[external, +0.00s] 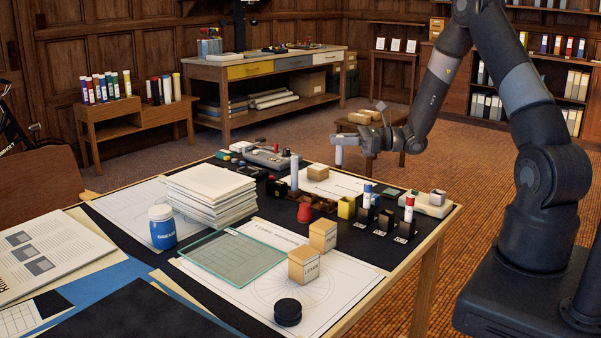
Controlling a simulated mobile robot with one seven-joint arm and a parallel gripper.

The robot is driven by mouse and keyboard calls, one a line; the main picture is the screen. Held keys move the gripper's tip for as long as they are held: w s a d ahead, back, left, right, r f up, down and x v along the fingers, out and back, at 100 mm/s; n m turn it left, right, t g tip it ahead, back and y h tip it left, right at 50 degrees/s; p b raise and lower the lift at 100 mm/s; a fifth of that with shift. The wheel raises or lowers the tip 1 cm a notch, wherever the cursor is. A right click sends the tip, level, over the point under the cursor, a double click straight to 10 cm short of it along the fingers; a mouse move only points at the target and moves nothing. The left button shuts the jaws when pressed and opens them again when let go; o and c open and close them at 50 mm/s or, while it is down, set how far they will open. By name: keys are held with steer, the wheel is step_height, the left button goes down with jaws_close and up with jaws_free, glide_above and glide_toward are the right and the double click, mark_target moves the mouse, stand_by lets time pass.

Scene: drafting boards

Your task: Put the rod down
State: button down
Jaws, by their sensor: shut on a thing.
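My gripper (345,141) is above the far side of the dark-topped table (205,262), reaching in from the right. It is shut on a short, light grey rod (338,154), held roughly upright at its tip. The rod's lower end appears clear of the table. The fingers are small and partly hidden at this distance. Below and left, a pale upright cylinder (294,173) stands by a row of brown blocks. Small dark holders (379,222) stand below and right of my gripper, some with coloured rods, including a red-and-white one (408,208).
A red cone-like piece (304,212), a yellow cup (346,207) and wooden boxes (323,235) crowd the space near the holders. A paper stack (208,194), a blue jar (162,228) and a glass sheet (232,257) lie left. Bare paper shows around the front boxes.

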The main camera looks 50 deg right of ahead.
steer(key=w+a+n+g+y, duration=0.1)
steer(key=a+n+g+y, duration=0.3)
steer(key=a, duration=0.9)
steer(key=n+g+y, duration=0.2)
steer(key=n+g, duration=0.2)
steer(key=g, duration=0.3)
glide_above(242, 258)
step_height(242, 258, down, 7)
steer(key=shift+f, duration=2.05)
steer(key=shift+f, duration=0.1)
steer(key=c, duration=1.3)
jaws_free()
